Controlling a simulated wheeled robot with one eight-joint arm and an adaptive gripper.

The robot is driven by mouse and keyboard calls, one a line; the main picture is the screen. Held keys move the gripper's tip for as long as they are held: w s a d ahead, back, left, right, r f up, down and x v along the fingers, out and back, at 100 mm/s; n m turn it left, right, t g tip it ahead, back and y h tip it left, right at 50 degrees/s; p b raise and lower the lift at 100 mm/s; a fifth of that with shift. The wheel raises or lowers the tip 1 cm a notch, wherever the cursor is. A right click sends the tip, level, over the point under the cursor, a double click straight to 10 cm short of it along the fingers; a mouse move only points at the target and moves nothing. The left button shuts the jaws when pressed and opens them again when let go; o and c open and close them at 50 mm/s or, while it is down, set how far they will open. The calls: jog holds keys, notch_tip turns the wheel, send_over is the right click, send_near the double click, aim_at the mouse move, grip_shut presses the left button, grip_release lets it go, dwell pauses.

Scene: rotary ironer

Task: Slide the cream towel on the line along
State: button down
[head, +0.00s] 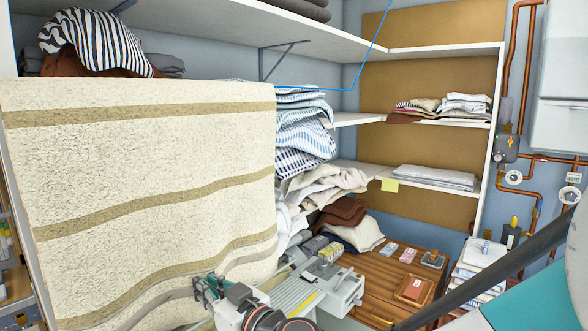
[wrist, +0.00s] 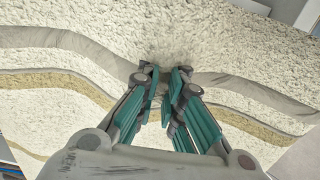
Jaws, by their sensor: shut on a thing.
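The cream towel (head: 150,150) with tan stripes hangs over the blue line (head: 325,89) and fills the left of the head view. Its lower part is rippled near my gripper. My gripper (head: 204,288) is at the towel's lower part, low in the head view. In the wrist view my gripper (wrist: 162,78) has its teal fingers close together on a fold of the towel (wrist: 200,35). The pinched cloth between the fingertips is mostly hidden. Most of the line is hidden behind or under the towel.
Shelves behind hold stacked striped cloths (head: 302,130) and folded linens (head: 435,178). A wooden cabinet (head: 375,270) with small boxes on top stands at the lower right. Copper pipes (head: 512,70) run up the right wall. A black cable or tube (head: 500,270) crosses the lower right.

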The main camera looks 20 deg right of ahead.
aim_at(116, 318)
jog(key=shift+s+a, duration=1.25)
jog(key=shift+a, duration=0.2)
jog(key=shift+s+a, duration=0.3)
jog(key=shift+a, duration=0.25)
jog(key=shift+s+a, duration=0.75)
jog(key=shift+a, duration=0.25)
jog(key=shift+s+a, duration=0.75)
jog(key=shift+a, duration=0.2)
jog(key=shift+s+a+b, duration=0.15)
jog(key=shift+s+a, duration=0.75)
jog(key=shift+a, duration=0.3)
jog(key=shift+s+a+b, duration=0.15)
jog(key=shift+s+a, duration=0.75)
jog(key=shift+a, duration=0.3)
jog(key=shift+s+a, duration=0.55)
jog(key=shift+a, duration=0.25)
jog(key=shift+s+a, duration=0.6)
jog(key=shift+a, duration=0.25)
jog(key=shift+s+a, duration=0.55)
jog(key=shift+a, duration=0.25)
